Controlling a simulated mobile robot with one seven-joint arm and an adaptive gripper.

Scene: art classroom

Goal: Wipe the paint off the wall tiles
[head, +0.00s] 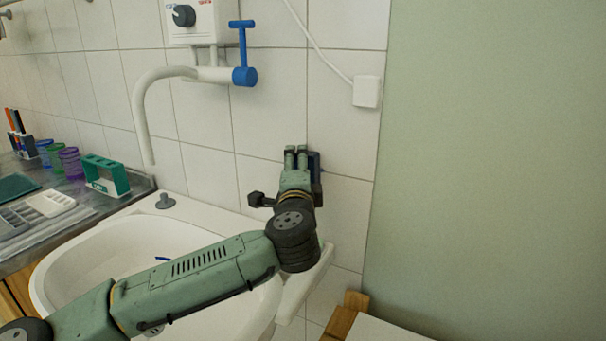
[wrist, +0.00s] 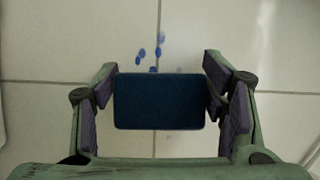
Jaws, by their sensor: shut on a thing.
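My gripper (head: 296,158) is at the white wall tiles (head: 340,215), right of the sink. In the wrist view my gripper (wrist: 159,98) is shut on a dark blue block (wrist: 159,101), which looks like a sponge or eraser. The block faces the tiles (wrist: 60,45); whether it touches them I cannot tell. Several small blue paint spots (wrist: 154,54) show on the tiles just above the block, close to a vertical grout line. Faint smudges show at the block's upper right and lower edge. The block hides the tile behind it. In the head view my gripper covers the paint.
A white sink (head: 90,255) lies below my arm. A white water heater with a curved spout (head: 145,105) and blue tap (head: 244,75) hangs above. A white socket box (head: 367,91) is on the wall at the upper right. Cups and a green holder (head: 104,176) stand left.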

